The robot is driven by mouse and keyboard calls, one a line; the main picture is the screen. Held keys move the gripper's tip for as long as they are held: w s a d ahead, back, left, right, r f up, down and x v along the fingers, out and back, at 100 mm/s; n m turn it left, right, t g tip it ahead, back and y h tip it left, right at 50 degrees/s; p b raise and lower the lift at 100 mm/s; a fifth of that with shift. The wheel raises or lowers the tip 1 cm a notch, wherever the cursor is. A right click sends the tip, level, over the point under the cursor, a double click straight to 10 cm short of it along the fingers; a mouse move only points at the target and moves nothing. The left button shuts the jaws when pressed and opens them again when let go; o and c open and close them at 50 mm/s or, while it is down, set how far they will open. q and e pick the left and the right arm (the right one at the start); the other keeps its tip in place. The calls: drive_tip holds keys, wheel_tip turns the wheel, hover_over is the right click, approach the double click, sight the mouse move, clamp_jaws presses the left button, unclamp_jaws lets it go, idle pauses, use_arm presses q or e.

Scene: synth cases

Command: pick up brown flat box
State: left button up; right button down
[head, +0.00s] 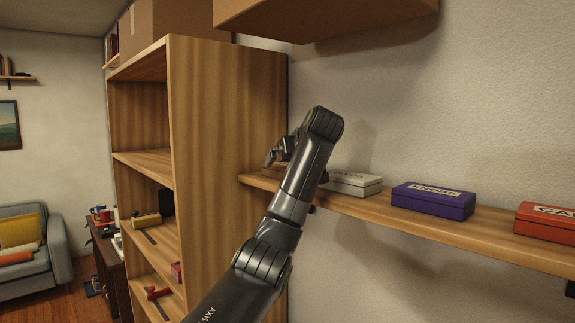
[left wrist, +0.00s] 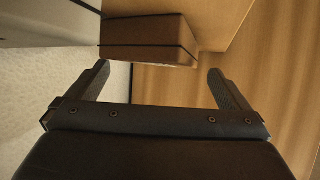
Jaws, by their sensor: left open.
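The brown flat box (left wrist: 150,32) lies ahead of my left gripper (left wrist: 158,78) in the left wrist view, with a dark line around it. The two fingers are spread wide and the box sits beyond their tips, roughly between them. No contact shows. In the head view, the brown box (head: 272,171) is mostly hidden behind my left arm at the left end of the wall shelf. There my left gripper (head: 282,150) is partly hidden by its own wrist. My right gripper is not in view.
A wall shelf (head: 362,208) carries a white box (head: 352,185), a purple box (head: 432,200) marked KNOBS and a red box (head: 546,222). A tall wooden cabinet (head: 225,120) stands close on the left. A cardboard-coloured box or upper shelf (head: 330,22) hangs above.

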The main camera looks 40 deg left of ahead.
use_arm(q)
drive_tip(key=shift+p+x, duration=0.7)
drive_tip(key=shift+x, duration=0.85)
drive_tip(key=shift+s+a+r, duration=0.1)
drive_tip(key=shift+c, duration=0.8)
drive_tip(key=c, duration=1)
